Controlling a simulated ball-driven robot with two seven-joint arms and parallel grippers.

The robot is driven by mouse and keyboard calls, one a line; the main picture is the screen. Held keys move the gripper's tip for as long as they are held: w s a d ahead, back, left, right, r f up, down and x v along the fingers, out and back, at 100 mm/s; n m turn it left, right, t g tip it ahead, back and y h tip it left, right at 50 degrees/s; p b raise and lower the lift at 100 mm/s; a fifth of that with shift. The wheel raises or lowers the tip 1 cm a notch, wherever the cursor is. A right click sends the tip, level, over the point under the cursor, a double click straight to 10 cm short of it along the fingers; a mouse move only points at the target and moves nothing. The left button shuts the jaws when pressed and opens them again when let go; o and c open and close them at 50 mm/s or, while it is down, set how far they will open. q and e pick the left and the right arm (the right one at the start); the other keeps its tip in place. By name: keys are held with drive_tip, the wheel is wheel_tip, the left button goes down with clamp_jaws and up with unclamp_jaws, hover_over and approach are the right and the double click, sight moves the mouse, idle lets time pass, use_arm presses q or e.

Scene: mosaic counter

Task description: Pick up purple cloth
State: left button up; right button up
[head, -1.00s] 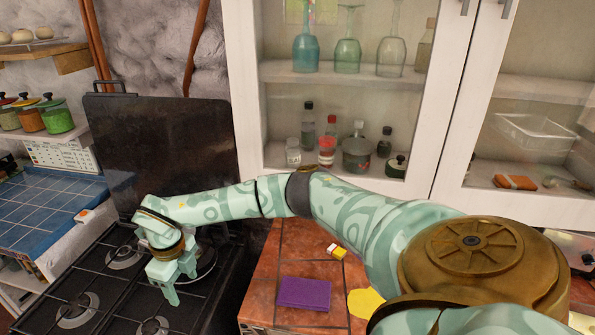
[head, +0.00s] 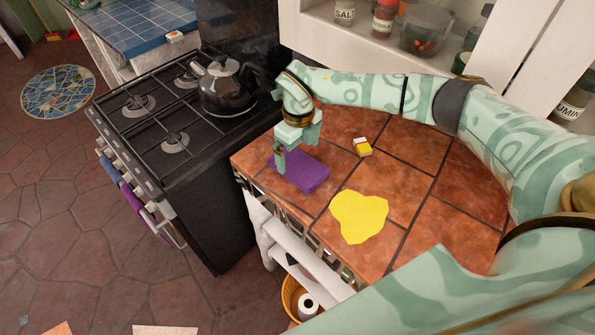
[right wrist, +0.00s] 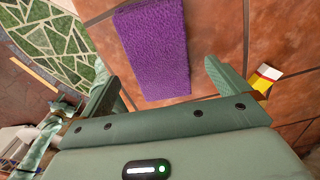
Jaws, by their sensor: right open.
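The purple cloth (head: 308,174) lies folded flat on the red tiled counter, near its stove-side edge. In the right wrist view the cloth (right wrist: 155,50) shows as a thick fuzzy rectangle ahead of the jaws. My right gripper (head: 296,154) is over the far left part of the cloth, fingers pointing down, and hides a bit of it. In the right wrist view the gripper (right wrist: 163,88) is open and empty, its fingers on either side of the cloth's near end. Whether the fingertips touch the cloth or counter cannot be told. My left gripper is not in view.
A yellow flat piece (head: 360,216) and a small yellow-and-white box (head: 362,147) lie on the counter (head: 440,215). The black stove (head: 150,125) with a kettle (head: 228,86) stands to the left. A cabinet (head: 390,45) with jars is behind. Another purple cloth (head: 133,198) hangs at the oven front.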

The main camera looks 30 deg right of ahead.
sight(299, 164)
drive_tip(key=f+b, duration=0.4)
drive_tip(key=f, duration=0.1)
drive_tip(key=shift+s, duration=0.2)
drive_tip(key=shift+r, duration=0.15)
drive_tip(key=c, duration=1)
drive_tip(key=shift+c, duration=0.2)
drive_tip(key=shift+w+r, duration=0.1)
drive_tip(key=shift+r, duration=0.4)
wheel_tip(299, 164, up, 3)
drive_tip(key=shift+a+f+p, duration=0.1)
drive_tip(key=shift+f+p, duration=0.05)
drive_tip(key=shift+p, duration=0.4)
drive_tip(key=s+a+r, duration=0.1)
drive_tip(key=a+r, duration=0.8)
drive_tip(key=a, duration=0.4)
drive_tip(key=shift+s+a+r+p, duration=0.2)
drive_tip(key=shift+s+a+p, duration=0.15)
drive_tip(key=shift+a+p, duration=0.05)
